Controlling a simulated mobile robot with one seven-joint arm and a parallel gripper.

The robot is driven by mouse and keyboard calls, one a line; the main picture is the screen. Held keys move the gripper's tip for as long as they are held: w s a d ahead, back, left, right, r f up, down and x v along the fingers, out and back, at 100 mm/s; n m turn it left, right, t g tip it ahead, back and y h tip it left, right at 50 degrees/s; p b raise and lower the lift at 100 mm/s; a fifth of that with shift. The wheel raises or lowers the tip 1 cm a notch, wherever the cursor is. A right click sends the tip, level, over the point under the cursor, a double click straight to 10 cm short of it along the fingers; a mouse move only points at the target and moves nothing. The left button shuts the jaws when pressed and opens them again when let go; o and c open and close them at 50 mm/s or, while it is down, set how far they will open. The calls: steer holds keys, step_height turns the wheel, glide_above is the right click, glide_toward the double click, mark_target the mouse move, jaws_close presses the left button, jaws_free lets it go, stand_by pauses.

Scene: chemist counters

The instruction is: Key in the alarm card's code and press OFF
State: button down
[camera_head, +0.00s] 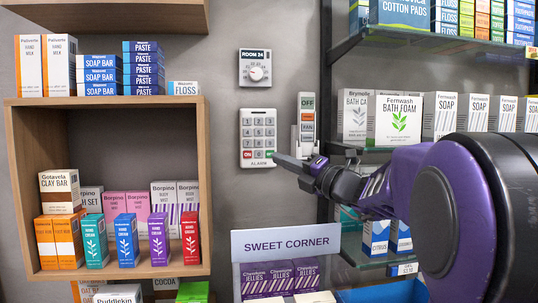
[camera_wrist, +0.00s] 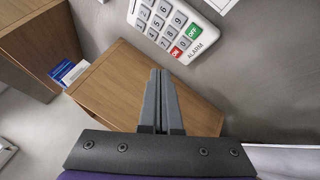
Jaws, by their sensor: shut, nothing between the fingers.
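The alarm keypad (camera_head: 258,132) is a white wall panel with grey number keys, marked ALARM at its bottom. Its red ON key (camera_head: 247,154) is at lower left and its green OFF key (camera_head: 269,153) at lower right. My gripper (camera_head: 277,157) is shut and empty, its tips near the keypad's lower right corner in the head view. In the wrist view the shut fingers (camera_wrist: 159,72) point up towards the keypad (camera_wrist: 170,22), just below its red ON key (camera_wrist: 176,52); contact is not seen. I cannot make out an alarm card with a code.
A round dial marked ROOM 24 (camera_head: 254,68) is above the keypad. A wall panel with an OFF label (camera_head: 307,120) is close to its right. A wooden shelf box (camera_head: 202,190) stands left, glass shelves (camera_head: 430,42) with boxes right, and a SWEET CORNER sign (camera_head: 286,242) below.

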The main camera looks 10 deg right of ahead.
steer(key=shift+w+p, duration=1.45)
steer(key=shift+w, duration=2.5)
steer(key=shift+w+r, duration=0.1)
steer(key=shift+w+p, duration=0.3)
steer(key=shift+p, duration=0.15)
steer(key=shift+w+p, duration=0.3)
steer(key=shift+s, duration=0.75)
steer(key=shift+s+b, duration=0.75)
steer(key=shift+s, duration=1.75)
